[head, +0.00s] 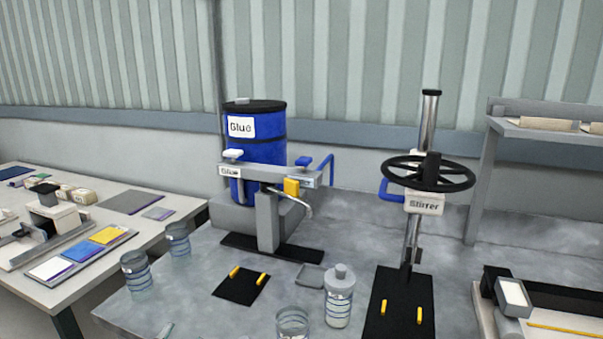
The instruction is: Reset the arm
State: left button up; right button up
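Neither of my grippers shows in the head view, and no arm of mine can be made out. A blue drum labelled Glue (257,150) stands at the back of the grey bench (190,290), behind a grey glue dispenser (267,215) with blue handles.
Clear ringed jars (136,272) stand at the bench's left, another jar (292,322) at the front edge. A capped bottle (339,298) stands beside the stirrer base. A left table (150,229) holds coloured cards. Shelves (560,133) stand at right.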

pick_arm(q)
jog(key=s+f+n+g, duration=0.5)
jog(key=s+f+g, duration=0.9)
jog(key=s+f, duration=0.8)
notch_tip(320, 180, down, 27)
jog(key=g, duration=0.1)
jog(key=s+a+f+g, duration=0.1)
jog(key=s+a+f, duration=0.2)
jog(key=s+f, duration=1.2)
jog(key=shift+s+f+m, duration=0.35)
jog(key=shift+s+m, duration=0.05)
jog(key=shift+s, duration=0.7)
